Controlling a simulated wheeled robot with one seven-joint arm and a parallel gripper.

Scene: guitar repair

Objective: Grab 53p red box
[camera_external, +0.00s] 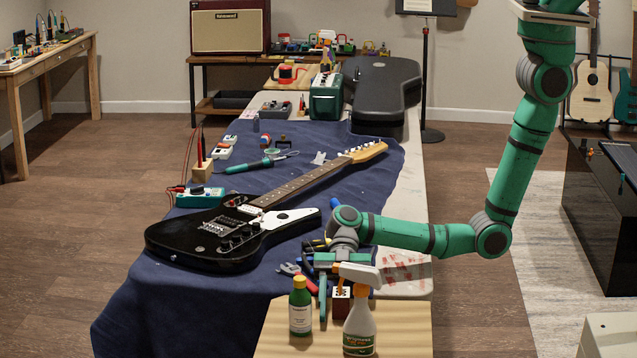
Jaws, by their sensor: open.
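A small red box (341,305) with a pale, patterned top stands near the front of the table, between the green bottle and the spray bottle. The spray bottle partly hides it, and I cannot read any label on it. My gripper (347,298) is open and points down over the box. One green finger shows on the left of the box. The other is largely hidden behind the spray bottle's head. The box appears between the fingers in this view, but I cannot tell whether either finger touches it.
A green bottle (300,308) and a white spray bottle (360,322) stand close in front on a wooden board (400,330). Pliers (297,275) lie left of my gripper. A black electric guitar (215,235) lies behind on the blue cloth (170,300).

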